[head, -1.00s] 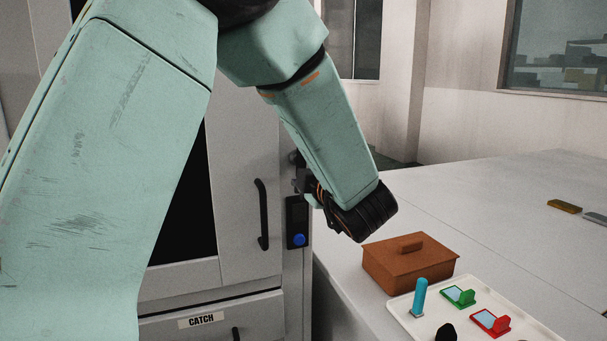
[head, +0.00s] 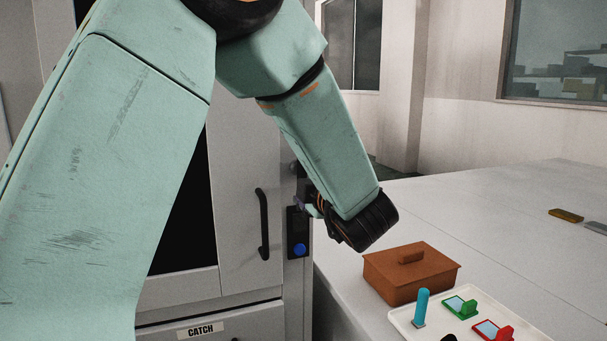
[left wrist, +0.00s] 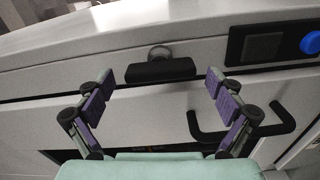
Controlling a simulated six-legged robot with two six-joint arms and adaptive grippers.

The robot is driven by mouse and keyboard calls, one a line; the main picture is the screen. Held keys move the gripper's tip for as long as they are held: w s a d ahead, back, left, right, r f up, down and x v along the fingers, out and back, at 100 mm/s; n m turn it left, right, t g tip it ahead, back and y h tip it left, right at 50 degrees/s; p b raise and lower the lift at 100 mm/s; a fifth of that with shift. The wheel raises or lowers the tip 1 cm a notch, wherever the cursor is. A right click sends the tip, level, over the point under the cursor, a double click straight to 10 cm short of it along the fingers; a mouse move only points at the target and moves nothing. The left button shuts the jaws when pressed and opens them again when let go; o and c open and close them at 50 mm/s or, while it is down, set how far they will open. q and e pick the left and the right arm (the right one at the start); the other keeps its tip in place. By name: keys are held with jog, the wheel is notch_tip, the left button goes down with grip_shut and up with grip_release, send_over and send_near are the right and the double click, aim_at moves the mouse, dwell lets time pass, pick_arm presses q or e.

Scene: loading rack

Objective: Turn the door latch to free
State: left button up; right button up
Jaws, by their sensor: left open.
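The door latch (left wrist: 160,70) is a dark bar on a round metal mount on the grey cabinet front. In the left wrist view the bar lies level across the picture. My left gripper (left wrist: 160,88) is open, with its two purple-padded fingers apart on either side of the bar. I see no contact between fingers and bar. In the head view my left gripper (head: 312,204) is at the cabinet's right edge, mostly hidden by its own wrist, and the latch is largely hidden there. My right gripper is not in view.
A black door handle (head: 263,224) is left of the gripper, and a blue button (head: 300,250) on a dark panel is just below it. A brown lidded box (head: 410,274) and a white tray (head: 407,322) with small parts stand on the table at right.

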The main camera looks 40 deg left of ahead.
pick_arm(q)
jog(key=v, duration=0.7)
jog(key=shift+d, duration=0.25)
jog(key=shift+s, duration=0.1)
dwell(0.4)
